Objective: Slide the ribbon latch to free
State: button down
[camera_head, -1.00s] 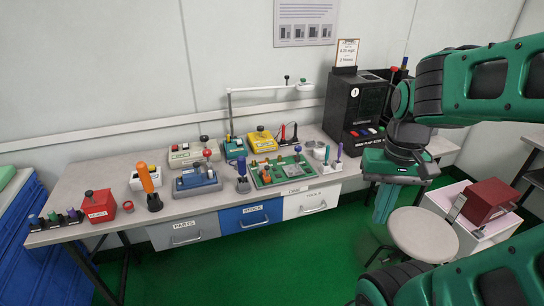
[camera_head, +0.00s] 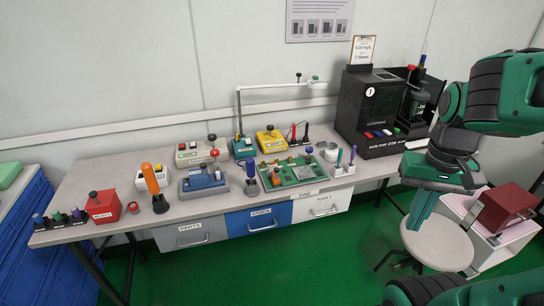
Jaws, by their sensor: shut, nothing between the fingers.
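My gripper (camera_head: 416,222) points down in front of the bench's right end, over the floor and the stool. Its fingers are shut and empty, well apart from everything on the bench. A green circuit board (camera_head: 285,183) with brass-coloured and other small parts lies near the bench's front edge, right of the middle. The ribbon latch is too small to make out; I cannot tell which part it is. Several handheld testers and boxes stand around the board, among them a blue-grey one (camera_head: 204,184), a yellow one (camera_head: 270,144) and a cream one (camera_head: 196,155).
A black machine (camera_head: 366,112) stands at the bench's right end. A round stool (camera_head: 440,243) and a red box (camera_head: 503,208) on a white cabinet are at the right. An orange-handled tool (camera_head: 151,180) and a red box (camera_head: 103,205) stand at the left. A lamp arm (camera_head: 280,88) spans the back.

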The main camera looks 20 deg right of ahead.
aim_at(277, 180)
jog(key=i, duration=0.95)
